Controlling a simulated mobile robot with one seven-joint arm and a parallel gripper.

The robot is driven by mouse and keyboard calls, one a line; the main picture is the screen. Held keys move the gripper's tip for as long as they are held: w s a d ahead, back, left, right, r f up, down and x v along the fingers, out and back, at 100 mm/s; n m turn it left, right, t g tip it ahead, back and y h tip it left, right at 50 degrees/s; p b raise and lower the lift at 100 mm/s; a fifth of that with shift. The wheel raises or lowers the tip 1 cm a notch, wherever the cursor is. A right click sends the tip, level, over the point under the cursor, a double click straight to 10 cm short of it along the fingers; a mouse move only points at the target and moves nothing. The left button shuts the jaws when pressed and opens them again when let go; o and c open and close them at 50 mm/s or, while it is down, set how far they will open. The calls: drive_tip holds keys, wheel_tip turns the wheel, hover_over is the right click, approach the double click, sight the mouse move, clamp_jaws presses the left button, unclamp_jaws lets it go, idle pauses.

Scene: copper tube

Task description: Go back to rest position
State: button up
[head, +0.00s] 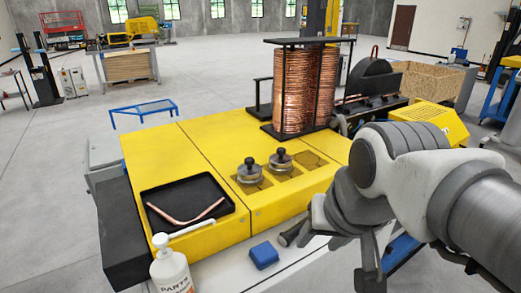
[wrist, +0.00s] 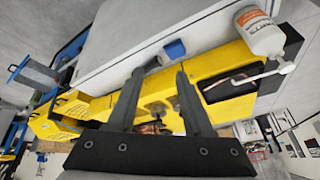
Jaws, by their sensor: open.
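My gripper (head: 329,260) is open and empty, held over the right front of the yellow machine (head: 160,160). In the wrist view its two fingers (wrist: 158,72) stand apart with nothing between them. A bent copper tube (head: 180,220) lies in a black tray (head: 155,192) on the machine's left part, apart from my gripper. The tray also shows at the right of the wrist view (wrist: 215,95).
Two round metal dies with black knobs (head: 249,172) sit on the machine top. Copper coils (head: 293,90) stand behind. A blue block (head: 264,255) and a white pump bottle (head: 171,268) are at the front. Open floor lies to the left.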

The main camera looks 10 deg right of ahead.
drive_tip(key=shift+s+d+f+n, duration=0.25)
drive_tip(key=shift+s+f+n, duration=0.25)
drive_tip(key=shift+s, duration=0.05)
drive_tip(key=shift+s+d+f+n, duration=0.25)
drive_tip(key=shift+s+f+n, duration=0.2)
drive_tip(key=shift+s+n, duration=0.05)
wheel_tip(320, 180, down, 4)
drive_tip(key=b, duration=0.3)
drive_tip(key=shift+r+b, duration=0.2)
drive_tip(key=shift+b, duration=0.1)
